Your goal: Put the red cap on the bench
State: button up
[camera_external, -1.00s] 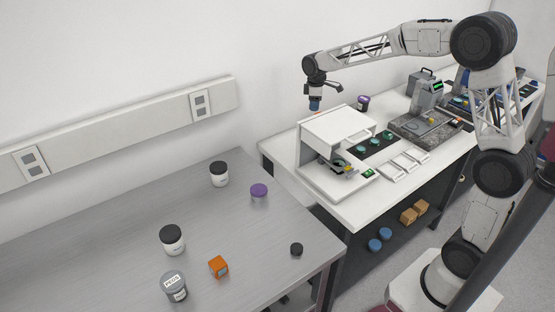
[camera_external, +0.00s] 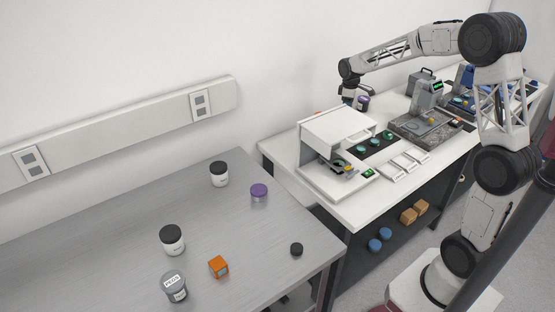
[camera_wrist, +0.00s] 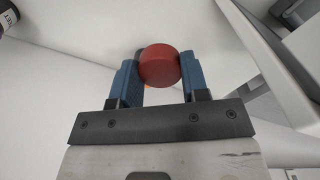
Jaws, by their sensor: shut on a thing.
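The red cap (camera_wrist: 159,65) is between the blue fingertips of my gripper (camera_wrist: 160,72) in the wrist view, and the gripper is shut on it. A pale surface lies behind it; I cannot tell whether the cap touches it. In the external view my wrist (camera_external: 349,80) is over the back of the white bench (camera_external: 350,214), beyond the white instrument housing (camera_external: 335,128). The fingertips and cap cannot be made out there. A small orange-red patch (camera_external: 318,113) shows behind the housing; I cannot tell what it is.
A purple-lidded jar (camera_external: 363,102) stands close to my wrist. A grey machine (camera_external: 427,93) and dark plate (camera_external: 411,126) are further right. The grey table (camera_external: 110,245) at left holds several jars, an orange box (camera_external: 218,266) and a black cap (camera_external: 297,249), with free room between.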

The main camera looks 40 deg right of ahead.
notch_tip(320, 180, down, 7)
jog(key=shift+r, duration=0.15)
dwell(0.5)
jog(key=shift+f, duration=3.1)
jog(key=shift+f, duration=1.85)
jog(key=shift+f, duration=0.1)
jog(key=o, duration=0.9)
notch_tip(320, 180, up, 12)
jog(key=shift+s+a+r, duration=0.1)
jog(key=shift+a, duration=0.05)
